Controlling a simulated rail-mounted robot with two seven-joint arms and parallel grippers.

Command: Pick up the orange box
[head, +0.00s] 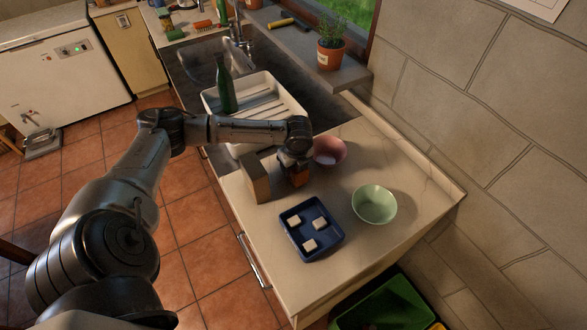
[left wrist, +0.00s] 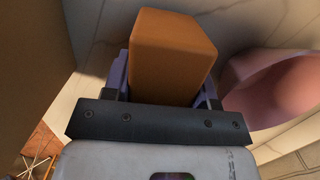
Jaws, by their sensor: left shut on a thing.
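The orange box (head: 299,178) is at the end of my left arm in the head view, partly covered by the gripper. In the left wrist view the orange box (left wrist: 170,52) stands between the two fingers, which are against its sides. My left gripper (head: 296,166) is shut on it, also seen in the left wrist view (left wrist: 165,85). Whether the box touches the counter is hard to tell. My right gripper is not in view.
A brown block (head: 256,178) stands close left of the gripper. A pink bowl (head: 329,151) is close right. A blue tray (head: 330,246) with white cubes and a green bowl (head: 374,205) are nearer on the counter (head: 402,238). A white rack (head: 280,92) holds a green bottle (head: 225,88) behind.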

